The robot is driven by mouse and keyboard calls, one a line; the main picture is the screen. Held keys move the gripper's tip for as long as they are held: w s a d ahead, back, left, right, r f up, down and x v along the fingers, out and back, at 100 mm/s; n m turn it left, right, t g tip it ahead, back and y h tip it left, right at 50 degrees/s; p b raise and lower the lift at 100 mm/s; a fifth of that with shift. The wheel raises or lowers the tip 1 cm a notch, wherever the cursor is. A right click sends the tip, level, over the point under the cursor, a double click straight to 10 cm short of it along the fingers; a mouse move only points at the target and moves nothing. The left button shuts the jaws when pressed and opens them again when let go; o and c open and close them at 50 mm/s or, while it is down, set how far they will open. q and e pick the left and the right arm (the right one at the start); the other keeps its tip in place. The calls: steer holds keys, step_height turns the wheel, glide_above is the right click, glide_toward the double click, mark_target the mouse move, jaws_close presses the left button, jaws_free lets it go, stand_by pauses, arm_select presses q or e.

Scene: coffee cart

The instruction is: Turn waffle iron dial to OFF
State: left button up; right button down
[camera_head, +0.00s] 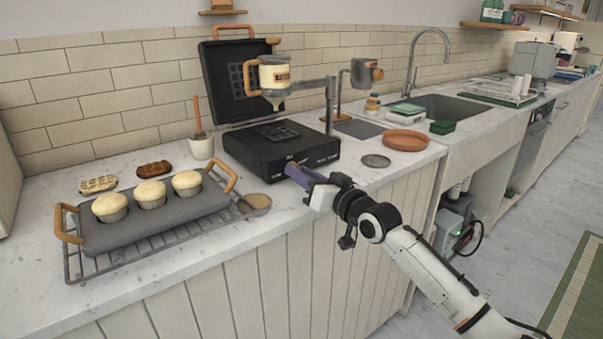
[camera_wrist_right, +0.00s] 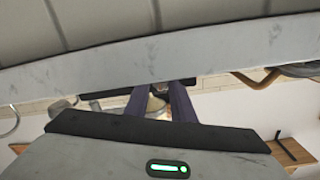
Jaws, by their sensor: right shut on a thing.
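The black waffle iron (camera_head: 250,155) stands on the marble counter, its lid (camera_head: 222,72) raised upright behind the base. My right gripper (camera_head: 291,169) reaches from the right to the front face of the base. Its purple fingers are shut on the dial at that front face. The fingers hide most of the dial, and I cannot read its setting. In the right wrist view the two purple fingers (camera_wrist_right: 158,103) point away with a pale, unclear shape between them. My left gripper is not in view.
A muffin tin (camera_head: 150,222) on a wire rack stands at left. A batter dispenser (camera_head: 275,78) hangs on an arm over the base. A terracotta dish (camera_head: 405,140) and a grey disc (camera_head: 376,161) lie right of the iron. The counter's front edge runs below my gripper.

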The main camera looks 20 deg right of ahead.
steer(key=shift+n, duration=0.6)
steer(key=shift+f, duration=0.1)
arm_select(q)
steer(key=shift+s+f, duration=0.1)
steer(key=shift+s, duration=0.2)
arm_select(e)
steer(key=c, duration=1.5)
jaws_free()
arm_select(q)
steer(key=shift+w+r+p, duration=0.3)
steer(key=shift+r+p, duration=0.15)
steer(key=shift+p, duration=0.05)
arm_select(e)
steer(key=v, duration=1)
steer(key=shift+s, duration=0.2)
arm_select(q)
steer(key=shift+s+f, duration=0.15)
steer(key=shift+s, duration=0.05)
